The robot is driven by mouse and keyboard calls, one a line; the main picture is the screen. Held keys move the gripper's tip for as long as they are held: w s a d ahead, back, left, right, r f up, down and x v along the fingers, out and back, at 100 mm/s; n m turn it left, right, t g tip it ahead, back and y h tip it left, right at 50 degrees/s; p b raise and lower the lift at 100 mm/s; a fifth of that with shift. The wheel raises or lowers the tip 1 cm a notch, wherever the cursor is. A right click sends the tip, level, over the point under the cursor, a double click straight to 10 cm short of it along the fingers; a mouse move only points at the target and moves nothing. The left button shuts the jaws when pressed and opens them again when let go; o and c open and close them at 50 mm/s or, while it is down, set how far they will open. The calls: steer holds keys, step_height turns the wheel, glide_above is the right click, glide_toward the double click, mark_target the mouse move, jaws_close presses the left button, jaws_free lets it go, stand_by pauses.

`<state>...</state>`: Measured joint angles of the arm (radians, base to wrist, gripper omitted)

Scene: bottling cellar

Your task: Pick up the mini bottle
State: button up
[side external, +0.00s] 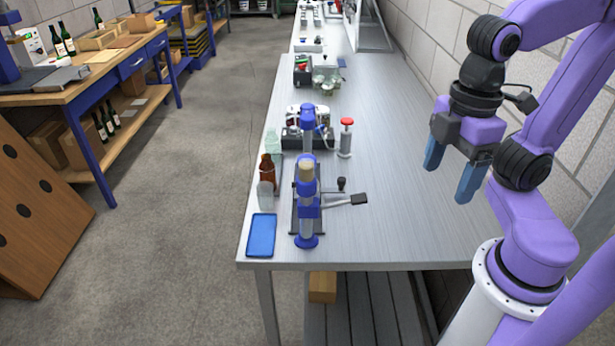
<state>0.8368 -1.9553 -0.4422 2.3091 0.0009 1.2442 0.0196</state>
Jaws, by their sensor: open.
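Several small bottles stand upright in a row along the left edge of the metal table (400,225). They are a brown bottle (267,174), a clear one (266,196) in front of it and a pale green one (272,143) behind it. I cannot tell which of them is the mini bottle. My gripper (450,181) is open and empty, with its blue fingers pointing down above the right side of the table. It is well to the right of the bottles and apart from them.
A blue-and-grey bench press (307,212) with a lever handle stands just right of the bottles. A blue tray (261,236) lies at the front left corner. A red-topped device (346,138) stands behind. The table's right side is clear.

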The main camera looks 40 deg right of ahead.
step_height(320, 180, up, 4)
steer(key=w+a+f+m+t+y, duration=0.2)
steer(key=w+m+t, duration=0.1)
steer(key=w, duration=0.6)
steer(key=w+a+f+m+t+y, duration=0.1)
steer(key=w+a+m+t+y, duration=0.15)
steer(key=w, duration=0.65)
steer(key=w+d+r+m+t+h, duration=0.3)
steer(key=w+d+m+t, duration=0.4)
steer(key=w+d, duration=0.55)
steer(key=shift+n+t, duration=0.25)
steer(key=shift+n, duration=0.5)
steer(key=f, duration=0.8)
steer(key=w+f, duration=0.1)
steer(key=f, duration=0.8)
steer(key=a+f, duration=0.1)
steer(key=f, duration=0.8)
steer(key=shift+w, duration=0.3)
steer(key=shift+a+x, duration=0.1)
steer(key=shift+x, duration=1.85)
steer(key=shift+a+x, duration=0.15)
steer(key=shift+x, duration=1.75)
steer(key=shift+s+f, duration=0.1)
steer(key=shift+f, duration=0.1)
